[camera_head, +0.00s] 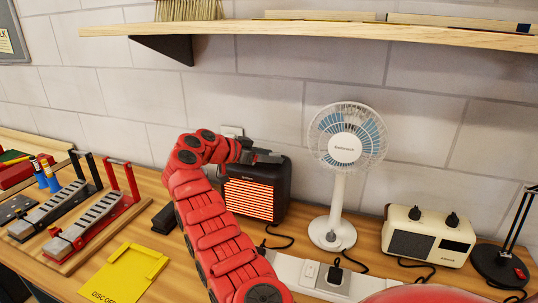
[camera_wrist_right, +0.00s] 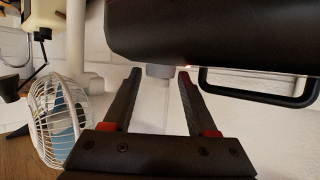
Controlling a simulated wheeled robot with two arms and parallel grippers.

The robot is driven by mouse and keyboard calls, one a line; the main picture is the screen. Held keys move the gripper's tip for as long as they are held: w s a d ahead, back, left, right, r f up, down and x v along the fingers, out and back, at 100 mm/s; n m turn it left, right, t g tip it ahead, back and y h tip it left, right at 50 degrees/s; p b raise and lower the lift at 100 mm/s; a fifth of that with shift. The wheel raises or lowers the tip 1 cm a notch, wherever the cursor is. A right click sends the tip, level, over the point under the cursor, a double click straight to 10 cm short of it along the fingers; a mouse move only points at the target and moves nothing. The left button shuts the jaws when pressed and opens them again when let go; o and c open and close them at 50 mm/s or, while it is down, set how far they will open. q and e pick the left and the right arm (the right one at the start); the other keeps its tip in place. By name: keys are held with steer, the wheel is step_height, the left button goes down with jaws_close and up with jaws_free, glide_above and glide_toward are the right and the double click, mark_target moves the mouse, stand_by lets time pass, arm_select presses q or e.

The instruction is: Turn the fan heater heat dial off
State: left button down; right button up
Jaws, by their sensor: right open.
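The fan heater (camera_head: 252,192) is a dark box with a glowing orange-striped front, standing on the bench against the wall. My right gripper (camera_head: 268,157) is at its top edge, reaching in from the left. In the right wrist view the heater's dark body (camera_wrist_right: 225,32) fills the top right. A small grey dial (camera_wrist_right: 160,71) sticks out of it. The open fingertips of my right gripper (camera_wrist_right: 160,76) lie on either side of the dial in that view, with gaps showing; contact and depth are unclear. The dial's pointer is not visible. My left gripper is out of view.
A white desk fan (camera_head: 343,150) stands right of the heater, with a white power strip (camera_head: 300,271) in front. A cream appliance (camera_head: 430,236) and a black lamp (camera_head: 500,262) are farther right. A wooden shelf (camera_head: 330,29) hangs above.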

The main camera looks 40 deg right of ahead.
jaws_close()
stand_by(0.4)
steer(key=shift+s+a+f+n+t+b, duration=0.1)
steer(key=shift+f+n+t+b, duration=0.1)
steer(key=shift+n+t+b, duration=0.7)
steer(key=t+b, duration=0.1)
steer(key=n+t+b, duration=0.1)
steer(key=b, duration=0.1)
steer(key=shift+s+r+n, duration=0.1)
steer(key=shift+s+n, duration=0.15)
steer(key=shift+n, duration=0.05)
steer(key=n+t+b, duration=0.1)
steer(key=n+t, duration=0.1)
steer(key=n+t+y+b, duration=0.1)
steer(key=n+t+b, duration=0.1)
steer(key=s+n+t+y+b, duration=0.1)
steer(key=t, duration=0.1)
steer(key=shift+s+d+n+t, duration=0.1)
steer(key=shift+d+n+t, duration=0.2)
steer(key=shift+d+n, duration=0.1)
steer(key=shift+s+r+n+t+y+b, duration=0.1)
steer(key=shift+r+n+t+y+b, duration=0.05)
steer(key=shift+n+t+y+b, duration=1.15)
steer(key=shift+n, duration=0.3)
